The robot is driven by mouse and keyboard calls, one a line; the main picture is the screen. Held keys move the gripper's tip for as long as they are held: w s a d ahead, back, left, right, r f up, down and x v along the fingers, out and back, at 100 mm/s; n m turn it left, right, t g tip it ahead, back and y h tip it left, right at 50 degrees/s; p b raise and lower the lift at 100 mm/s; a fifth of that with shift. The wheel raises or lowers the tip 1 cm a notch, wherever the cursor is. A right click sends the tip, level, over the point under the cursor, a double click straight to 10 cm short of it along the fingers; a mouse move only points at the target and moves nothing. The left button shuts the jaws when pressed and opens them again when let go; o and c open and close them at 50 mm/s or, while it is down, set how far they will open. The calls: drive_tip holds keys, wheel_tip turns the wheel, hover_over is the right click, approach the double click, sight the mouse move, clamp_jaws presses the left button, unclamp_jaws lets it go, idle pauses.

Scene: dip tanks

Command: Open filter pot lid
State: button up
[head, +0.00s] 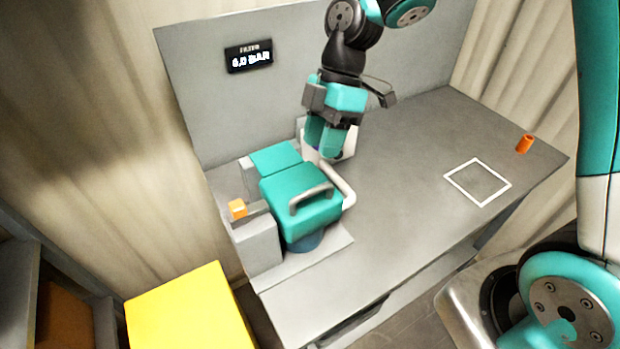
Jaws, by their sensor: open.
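The filter pot (304,241) stands at the left of the grey bench, and its dark body shows under a teal lid (318,212). My gripper (326,150) is open and points down behind and to the right of the lid, apart from the handle. Its fingers partly cover a white fitting behind the pot, and I cannot tell whether they touch it. A pale pipe (343,189) runs beside the lid's right side.
A small orange block (238,208) sits left of the pot on a grey housing (257,247). A display (249,56) hangs on the back panel. A white square outline (478,182) and an orange cylinder (524,144) are at right. The bench middle is clear. A yellow box (188,312) stands front left.

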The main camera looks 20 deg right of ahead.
sight(310, 184)
drive_tip(key=p+x, duration=0.1)
drive_tip(key=x, duration=0.7)
drive_tip(key=shift+s+a+f+p, duration=0.1)
drive_tip(key=shift+f+p, duration=0.15)
drive_tip(key=shift+p, duration=0.15)
clamp_jaws()
